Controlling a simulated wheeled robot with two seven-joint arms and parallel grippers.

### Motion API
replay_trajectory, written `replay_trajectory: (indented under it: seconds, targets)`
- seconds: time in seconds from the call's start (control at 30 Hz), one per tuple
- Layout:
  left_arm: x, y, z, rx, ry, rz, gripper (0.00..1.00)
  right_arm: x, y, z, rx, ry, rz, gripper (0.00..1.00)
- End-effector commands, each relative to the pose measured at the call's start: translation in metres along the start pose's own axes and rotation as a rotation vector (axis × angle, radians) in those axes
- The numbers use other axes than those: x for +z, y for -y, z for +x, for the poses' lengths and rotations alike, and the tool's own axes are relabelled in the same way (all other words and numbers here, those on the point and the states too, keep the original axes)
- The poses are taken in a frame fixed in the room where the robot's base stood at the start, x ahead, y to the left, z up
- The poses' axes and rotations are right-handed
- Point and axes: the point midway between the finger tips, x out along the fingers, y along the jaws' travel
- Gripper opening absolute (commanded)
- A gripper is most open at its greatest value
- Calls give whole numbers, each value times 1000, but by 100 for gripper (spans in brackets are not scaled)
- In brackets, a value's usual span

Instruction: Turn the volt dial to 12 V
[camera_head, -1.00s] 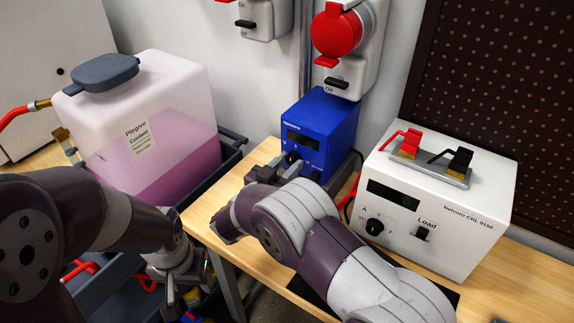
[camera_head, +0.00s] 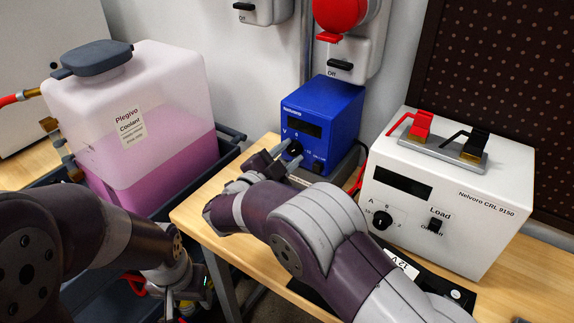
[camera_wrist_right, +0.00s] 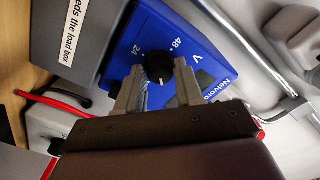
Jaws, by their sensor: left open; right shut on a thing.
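The volt dial (camera_head: 294,147) is a black round knob on the front of the blue Nelvoro box (camera_head: 325,105). It also shows in the right wrist view (camera_wrist_right: 158,68), with the marks 24, 48 and V around it. The setting of its pointer is too small to tell. My right gripper (camera_head: 280,160) is at the blue box's front, shut on the dial, with one finger on each side of the knob in the right wrist view (camera_wrist_right: 158,85). My left gripper (camera_head: 174,303) is open and empty, low in the head view and partly hidden.
A white load box (camera_head: 450,200) with its own dial stands on the wooden bench (camera_head: 200,208) to the right. A pink coolant tank (camera_head: 140,110) sits in a dark tray (camera_head: 231,146) at the left. A red lead (camera_wrist_right: 60,104) runs beside the blue box.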

Motion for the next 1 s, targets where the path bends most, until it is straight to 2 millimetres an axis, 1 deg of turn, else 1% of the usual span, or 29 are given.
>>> replay_trajectory:
  seconds: [0.03,0.5,0.8,1.0]
  targets:
    - [2,0,13,0,0,0,55,5,-5,0,1,0,42,6]
    - [9,0,72,0,0,0,55,5,-5,0,1,0,473,6]
    - [12,0,100,0,0,0,55,3,-4,0,0,0,667,6]
    - [13,0,109,0,0,0,55,2,-2,0,1,0,741,6]
